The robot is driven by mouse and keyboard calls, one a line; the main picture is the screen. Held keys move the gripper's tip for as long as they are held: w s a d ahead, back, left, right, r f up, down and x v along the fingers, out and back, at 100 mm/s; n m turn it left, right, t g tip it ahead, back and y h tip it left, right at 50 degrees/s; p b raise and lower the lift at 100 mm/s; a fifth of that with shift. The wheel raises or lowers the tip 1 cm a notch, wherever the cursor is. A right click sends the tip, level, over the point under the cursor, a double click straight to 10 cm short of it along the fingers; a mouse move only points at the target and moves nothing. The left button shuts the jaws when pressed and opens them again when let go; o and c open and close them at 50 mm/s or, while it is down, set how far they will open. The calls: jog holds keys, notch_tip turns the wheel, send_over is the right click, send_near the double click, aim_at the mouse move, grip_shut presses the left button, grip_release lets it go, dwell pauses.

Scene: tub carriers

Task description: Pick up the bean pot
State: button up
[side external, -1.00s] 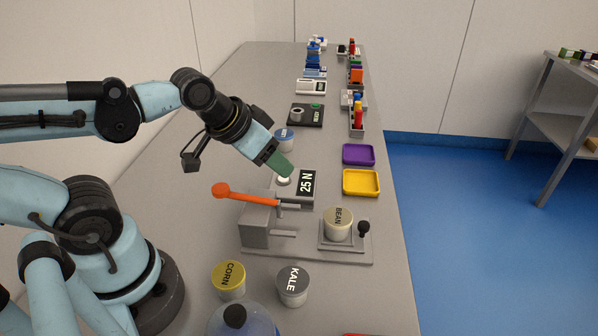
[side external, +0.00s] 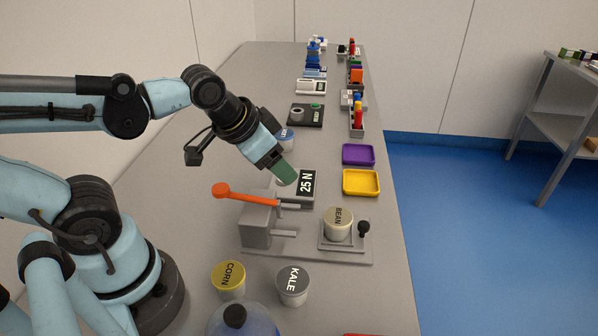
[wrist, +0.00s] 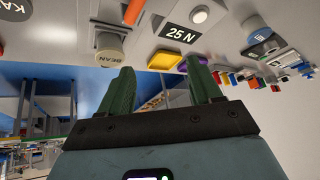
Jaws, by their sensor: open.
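The bean pot (side external: 339,223), a beige tub with a lid marked BEAN, stands upright on a small square plate (side external: 343,243) at the right end of a grey fixture. It also shows in the wrist view (wrist: 110,50), at the upper left. My gripper (side external: 287,178) is above the 25 N display box, behind and to the left of the pot and apart from it. In the wrist view its two green fingers (wrist: 160,88) are spread with nothing between them.
A black knob (side external: 364,230) stands right beside the pot. Corn (side external: 229,280) and kale (side external: 292,286) pots stand in front. Yellow (side external: 361,183) and purple (side external: 358,155) trays lie along the right edge.

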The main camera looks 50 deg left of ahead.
jog(key=w+d+f+m+g+y, duration=0.1)
jog(key=w+d+m+g+y, duration=0.2)
jog(key=m, duration=0.5)
jog(key=m+t+y, duration=0.4)
jog(key=m+y, duration=0.3)
jog(key=m, duration=0.8)
send_near(338, 217)
jog(key=x, duration=0.8)
jog(key=shift+w+a+f, duration=0.2)
jog(key=shift+w, duration=0.1)
jog(key=c, duration=0.8)
